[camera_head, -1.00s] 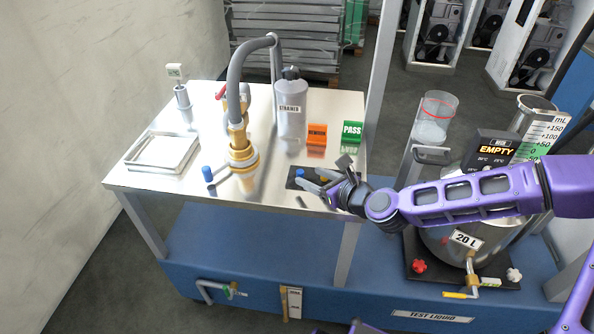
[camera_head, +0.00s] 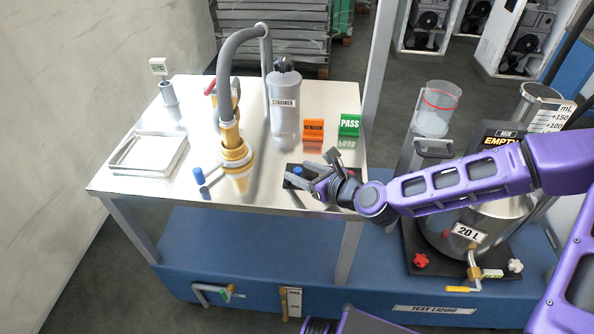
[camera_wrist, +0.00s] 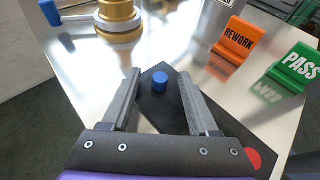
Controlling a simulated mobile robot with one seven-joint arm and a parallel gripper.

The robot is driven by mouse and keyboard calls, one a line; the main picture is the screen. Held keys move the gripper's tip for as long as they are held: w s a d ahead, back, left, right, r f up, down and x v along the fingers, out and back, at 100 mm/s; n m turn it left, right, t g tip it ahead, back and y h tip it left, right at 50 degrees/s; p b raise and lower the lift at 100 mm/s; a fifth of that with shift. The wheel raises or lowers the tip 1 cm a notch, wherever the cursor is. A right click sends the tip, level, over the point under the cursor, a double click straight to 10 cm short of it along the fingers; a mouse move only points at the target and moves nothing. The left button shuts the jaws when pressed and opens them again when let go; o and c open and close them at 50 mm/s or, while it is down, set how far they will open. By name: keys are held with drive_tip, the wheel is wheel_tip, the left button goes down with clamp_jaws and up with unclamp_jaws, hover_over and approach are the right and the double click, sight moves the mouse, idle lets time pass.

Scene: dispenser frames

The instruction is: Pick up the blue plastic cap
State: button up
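The blue plastic cap (camera_wrist: 160,83) sits on a black mat (camera_wrist: 166,118) near the table's front right corner. In the wrist view it lies between my two fingers as seen, close to the line of the fingertips, with black mat visible on both sides of it. In the head view the cap (camera_head: 298,170) shows as a small blue spot beside the fingers. My gripper (camera_head: 299,179) is open and empty, with its fingers over the mat. I cannot tell how high the fingertips are above the mat. The arm hides the mat's right part in the head view.
A red cap (camera_wrist: 253,158) shows by the right finger's base. An orange REWORK sign (camera_head: 313,132) and green PASS sign (camera_head: 349,125) stand behind the mat. A brass nozzle (camera_head: 235,150) with a blue handle (camera_head: 198,175) stands left. A grey STRAINER bottle (camera_head: 285,110) is behind.

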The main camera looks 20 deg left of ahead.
clamp_jaws()
